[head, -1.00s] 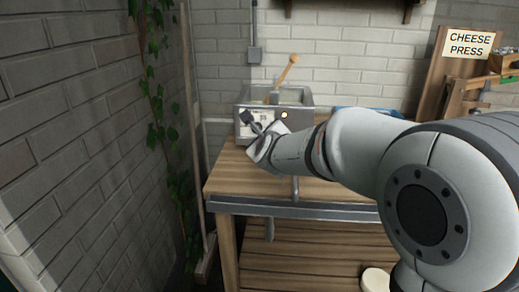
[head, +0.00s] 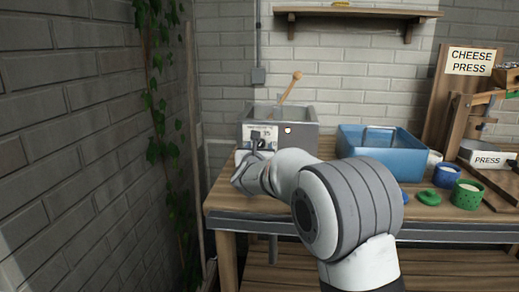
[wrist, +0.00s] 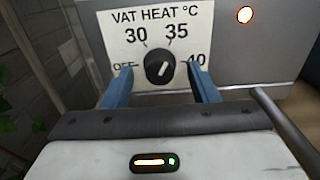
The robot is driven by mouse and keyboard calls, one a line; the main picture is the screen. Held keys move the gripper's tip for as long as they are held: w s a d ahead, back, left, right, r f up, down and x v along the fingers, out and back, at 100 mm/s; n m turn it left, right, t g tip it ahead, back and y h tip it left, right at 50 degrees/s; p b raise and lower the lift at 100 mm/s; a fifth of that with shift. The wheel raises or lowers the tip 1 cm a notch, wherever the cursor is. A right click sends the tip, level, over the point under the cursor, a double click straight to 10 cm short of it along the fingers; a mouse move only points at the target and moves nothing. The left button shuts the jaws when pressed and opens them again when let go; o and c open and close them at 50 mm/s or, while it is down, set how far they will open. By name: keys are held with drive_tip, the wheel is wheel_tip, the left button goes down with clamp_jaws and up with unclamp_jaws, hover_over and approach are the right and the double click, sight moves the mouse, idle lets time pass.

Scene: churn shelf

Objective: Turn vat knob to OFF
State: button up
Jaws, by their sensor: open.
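The vat (head: 300,133) is a grey metal box on the wooden table, with a wooden-handled stirrer in it. Its black round knob (wrist: 159,66) sits on a white "VAT HEAT °C" plate (wrist: 120,35) marked OFF, 30, 35 and 40. A pale pointer line on the knob seems to slant toward the upper right, between 35 and 40. My gripper (wrist: 160,72) is open, with one blue finger on each side of the knob and a gap on both sides. In the head view my gripper (head: 257,143) is at the vat's front and hides part of the plate.
An orange-white lamp (wrist: 245,15) glows on the vat's front, right of the plate. A blue tub (head: 385,160) stands right of the vat, then green and blue pots and a cheese press (head: 485,155). A brick wall with ivy (head: 165,110) is close on the left.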

drive_tip(key=shift+w, duration=0.2)
drive_tip(key=shift+c, duration=0.2)
drive_tip(key=c, duration=0.9)
